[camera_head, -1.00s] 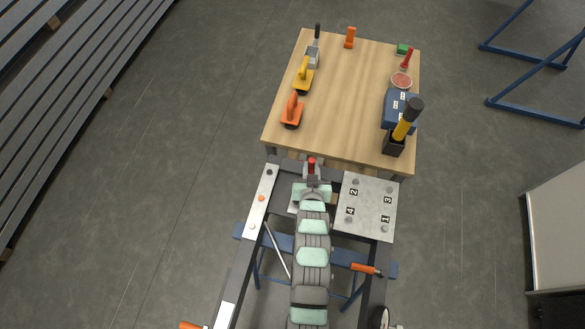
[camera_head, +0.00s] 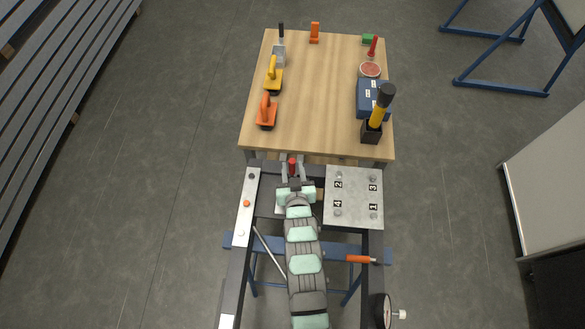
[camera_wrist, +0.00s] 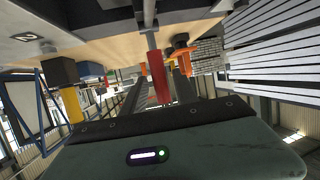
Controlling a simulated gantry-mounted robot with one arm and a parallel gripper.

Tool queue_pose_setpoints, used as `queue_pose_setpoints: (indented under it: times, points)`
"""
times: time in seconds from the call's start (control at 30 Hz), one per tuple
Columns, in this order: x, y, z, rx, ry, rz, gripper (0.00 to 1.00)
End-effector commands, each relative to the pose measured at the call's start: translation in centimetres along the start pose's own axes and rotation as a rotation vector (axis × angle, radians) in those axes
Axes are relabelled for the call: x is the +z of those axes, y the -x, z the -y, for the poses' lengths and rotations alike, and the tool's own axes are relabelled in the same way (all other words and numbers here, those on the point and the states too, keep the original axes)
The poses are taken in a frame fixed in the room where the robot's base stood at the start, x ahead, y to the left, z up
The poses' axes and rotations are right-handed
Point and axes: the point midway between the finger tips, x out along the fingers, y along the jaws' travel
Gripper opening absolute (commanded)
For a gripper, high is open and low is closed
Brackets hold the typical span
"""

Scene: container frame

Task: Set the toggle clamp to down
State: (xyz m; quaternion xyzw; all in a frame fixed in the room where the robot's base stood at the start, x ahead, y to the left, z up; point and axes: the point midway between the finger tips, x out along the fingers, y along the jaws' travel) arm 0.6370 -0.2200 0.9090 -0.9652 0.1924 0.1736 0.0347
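The toggle clamp's red handle (camera_head: 292,166) shows at the near edge of the wooden table, at the end of my arm. In the wrist view the red handle (camera_wrist: 158,76) hangs from a grey metal arm in the middle of the picture. My gripper (camera_head: 293,168) is at the handle, with a finger on each side. In the wrist view my gripper (camera_wrist: 157,92) looks open, with gaps between the fingers and the handle. The clamp's base is mostly hidden by my wrist.
A metal plate numbered 1 to 4 (camera_head: 353,217) lies right of my gripper. A light strip with an orange dot (camera_head: 243,220) lies left. An orange-handled part (camera_head: 358,259) and a round gauge (camera_head: 382,310) are on the right rail. Tools stand on the wooden table (camera_head: 318,100).

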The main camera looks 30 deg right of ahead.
Motion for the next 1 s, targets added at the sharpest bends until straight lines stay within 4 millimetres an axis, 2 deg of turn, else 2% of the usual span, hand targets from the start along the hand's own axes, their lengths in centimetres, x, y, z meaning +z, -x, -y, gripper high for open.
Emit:
queue_pose_setpoints:
  times: [0.33, 0.47, 0.9, 1.0]
  points:
    - [0.0, 0.1, 0.0, 0.0, 0.0, -0.001, 0.41]
    - [0.2, 1.0, 0.0, 0.0, 0.0, 0.0, 0.41]
    - [0.1, 8.3, 0.0, 0.0, 0.0, -0.002, 0.41]
    - [0.1, 9.4, 0.0, 0.0, 0.0, -0.001, 0.41]
